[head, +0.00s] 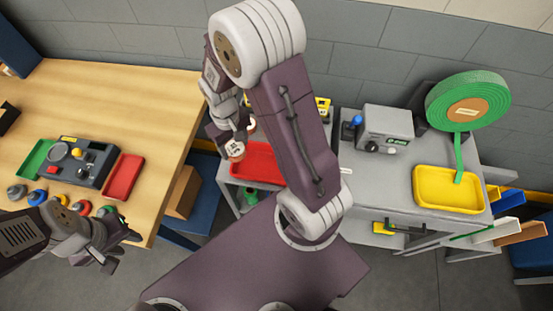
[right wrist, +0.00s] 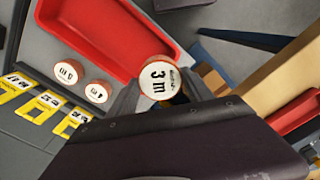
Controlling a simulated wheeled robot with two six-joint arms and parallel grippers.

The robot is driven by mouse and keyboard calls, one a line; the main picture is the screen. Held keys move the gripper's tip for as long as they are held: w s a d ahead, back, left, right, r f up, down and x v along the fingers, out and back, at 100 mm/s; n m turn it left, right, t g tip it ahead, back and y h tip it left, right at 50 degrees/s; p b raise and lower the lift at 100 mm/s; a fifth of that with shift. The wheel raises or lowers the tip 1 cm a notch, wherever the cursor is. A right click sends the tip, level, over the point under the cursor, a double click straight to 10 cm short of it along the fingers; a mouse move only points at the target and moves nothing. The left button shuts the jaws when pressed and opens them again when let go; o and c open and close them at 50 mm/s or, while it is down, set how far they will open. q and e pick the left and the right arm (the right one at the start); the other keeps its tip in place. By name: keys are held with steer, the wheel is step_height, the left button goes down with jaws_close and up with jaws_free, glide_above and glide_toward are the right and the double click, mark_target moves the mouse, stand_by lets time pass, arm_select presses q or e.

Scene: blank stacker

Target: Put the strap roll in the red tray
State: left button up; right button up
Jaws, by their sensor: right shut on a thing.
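A small strap roll (right wrist: 157,78) with a white "3 m" face and an orange-brown edge is between the fingers of my right gripper (right wrist: 160,96), which is shut on it. In the head view the roll (head: 235,149) hangs under my right gripper (head: 234,134), at the left edge of the red tray (head: 252,160). My right arm hides part of this tray. In the right wrist view the tray (right wrist: 105,38) lies beside and behind the roll, and looks empty where visible. My left gripper (head: 117,250) is empty, its fingers apart, near the wooden table's front corner.
Two similar rolls (right wrist: 68,70) (right wrist: 97,92) stand on the grey surface by yellow label holders (right wrist: 42,103). Another red tray (head: 123,177) and a green tray (head: 34,159) are on the wooden table (head: 120,100). A yellow tray (head: 448,190) sits right, below a green strap reel (head: 468,102).

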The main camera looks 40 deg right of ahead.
steer(key=s+a+n, duration=0.4)
steer(key=s+a, duration=0.1)
steer(key=s, duration=0.3)
steer(key=w+d+f, duration=0.3)
steer(key=w+d, duration=0.1)
steer(key=w+d+f, duration=0.3)
steer(key=d+f, duration=0.1)
steer(key=shift+w+d+f, duration=0.1)
steer(key=shift+w+d, duration=0.1)
steer(key=shift+w, duration=0.2)
step_height(320, 180, down, 4)
steer(key=shift+r, duration=0.25)
steer(key=shift+f, duration=0.3)
steer(key=shift+f, duration=0.2)
steer(key=o, duration=1.6)
steer(key=shift+c, duration=0.2)
